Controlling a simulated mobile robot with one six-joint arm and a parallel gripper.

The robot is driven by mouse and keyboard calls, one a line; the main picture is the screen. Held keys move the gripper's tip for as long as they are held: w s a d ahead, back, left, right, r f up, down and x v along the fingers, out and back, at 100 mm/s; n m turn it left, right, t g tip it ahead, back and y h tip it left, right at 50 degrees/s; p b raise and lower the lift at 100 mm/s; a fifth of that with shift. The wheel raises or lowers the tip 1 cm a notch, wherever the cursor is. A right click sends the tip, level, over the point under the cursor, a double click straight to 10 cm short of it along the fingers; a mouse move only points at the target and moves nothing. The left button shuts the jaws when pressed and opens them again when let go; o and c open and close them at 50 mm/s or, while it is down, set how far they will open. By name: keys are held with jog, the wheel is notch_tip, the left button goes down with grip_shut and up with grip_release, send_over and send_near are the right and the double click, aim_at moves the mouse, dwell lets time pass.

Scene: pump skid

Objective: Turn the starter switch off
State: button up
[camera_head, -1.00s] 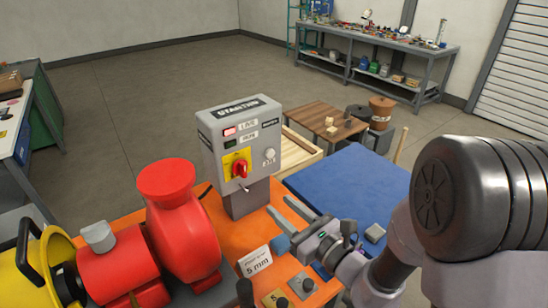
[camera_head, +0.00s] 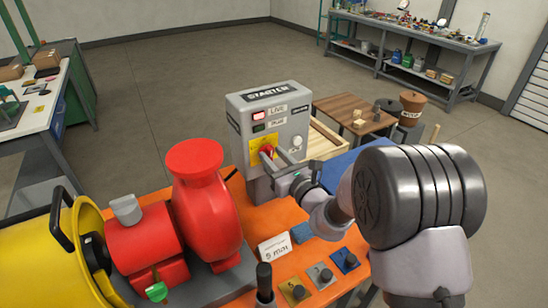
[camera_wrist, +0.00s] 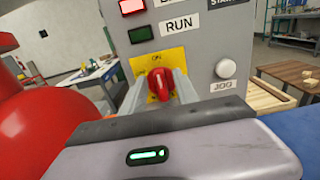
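The starter box (camera_head: 242,118) is a grey upright panel on the orange skid. Its switch is a red rotary knob (camera_head: 266,149) on a yellow plate. In the wrist view the knob (camera_wrist: 160,84) stands about upright, below the ON mark. My gripper (camera_head: 268,158) is at the knob. In the wrist view its two fingers (camera_wrist: 160,92) reach forward on either side of the knob, parted, with a little yellow showing between; contact cannot be made out. The red LIVE lamp (camera_wrist: 132,6) is bright; the green RUN lamp (camera_wrist: 140,34) looks dark.
A white JOG button (camera_wrist: 226,68) sits right of the knob. A red pump (camera_head: 205,215) stands close on the left. A small 5 mm sign (camera_head: 273,250) and several knobbed blocks lie on the orange skid (camera_head: 245,272) in front.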

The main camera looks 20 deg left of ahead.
grip_shut()
jog(key=shift+n+b, duration=0.3)
jog(key=n+b, duration=0.2)
jog(key=n, duration=0.1)
jog(key=n+b, duration=0.1)
jog(key=b, duration=0.1)
jog(key=shift+s+a+f+n, duration=0.15)
jog(key=shift+s+f+n, duration=0.1)
jog(key=shift+n, duration=0.15)
jog(key=shift+s+a+f+n+b, duration=0.1)
jog(key=shift+f+n+b, duration=0.05)
jog(key=shift+n+b, duration=1.65)
jog(key=shift+s+a+f+n+b, duration=0.1)
jog(key=shift+n+b, duration=1.15)
jog(key=shift+n, duration=1.1)
jog(key=shift+s+a+f+n+b, duration=0.1)
jog(key=shift+f+n+b, duration=0.05)
jog(key=shift+n+b, duration=1.65)
jog(key=shift+n+p, duration=0.3)
jog(key=shift+n, duration=0.25)
